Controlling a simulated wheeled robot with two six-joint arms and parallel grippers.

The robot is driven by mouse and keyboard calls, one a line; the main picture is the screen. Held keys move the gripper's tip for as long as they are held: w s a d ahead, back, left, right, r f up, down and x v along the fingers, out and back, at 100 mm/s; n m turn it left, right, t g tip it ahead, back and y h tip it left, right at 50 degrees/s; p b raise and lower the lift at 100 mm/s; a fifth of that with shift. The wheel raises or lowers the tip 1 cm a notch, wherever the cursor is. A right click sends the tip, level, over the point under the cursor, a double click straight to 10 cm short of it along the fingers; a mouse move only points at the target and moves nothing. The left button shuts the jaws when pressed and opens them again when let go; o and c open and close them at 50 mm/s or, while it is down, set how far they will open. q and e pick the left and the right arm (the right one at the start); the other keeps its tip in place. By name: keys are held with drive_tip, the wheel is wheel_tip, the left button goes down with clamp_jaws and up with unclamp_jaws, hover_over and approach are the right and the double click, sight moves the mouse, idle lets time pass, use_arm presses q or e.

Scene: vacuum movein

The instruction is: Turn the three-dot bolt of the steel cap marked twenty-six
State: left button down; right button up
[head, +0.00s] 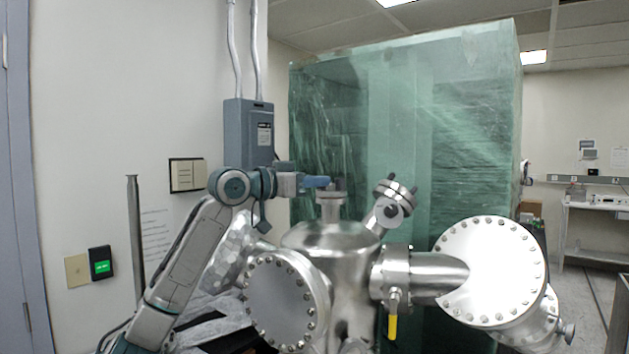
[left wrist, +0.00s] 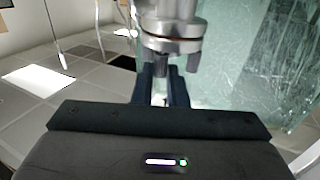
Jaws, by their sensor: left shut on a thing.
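A steel chamber (head: 330,240) fills the lower middle of the head view. A small steel cap (head: 331,195) tops its upright central neck. My left gripper (head: 318,182) reaches in from the left, level, with its fingertips at this cap. In the left wrist view the steel cap (left wrist: 172,32) shows close up with bolts sticking out, and the gripper's dark fingers (left wrist: 163,90) are shut on one bolt, largely hidden between them. No number or dot marks are legible. My right gripper is out of view.
A tilted steel port (head: 392,200) with bolts stands just right of the neck. Large round flanges (head: 285,303) and (head: 490,272) flank the chamber. A green wrapped stack (head: 405,130) stands behind. A grey electrical box (head: 249,133) hangs on the wall.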

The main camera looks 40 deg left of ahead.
use_arm(q)
drive_tip(key=c, duration=1.4)
unclamp_jaws()
drive_tip(key=shift+c, duration=0.2)
drive_tip(key=shift+s+a+f+b, duration=0.2)
drive_tip(key=shift+s+f+b, duration=0.05)
drive_tip(key=shift+s+b, duration=0.35)
drive_tip(key=b+v, duration=0.6)
drive_tip(key=v, duration=0.3)
drive_tip(key=shift+s+r+b, duration=0.2)
drive_tip(key=shift+s+b, duration=0.05)
drive_tip(key=shift+b, duration=0.05)
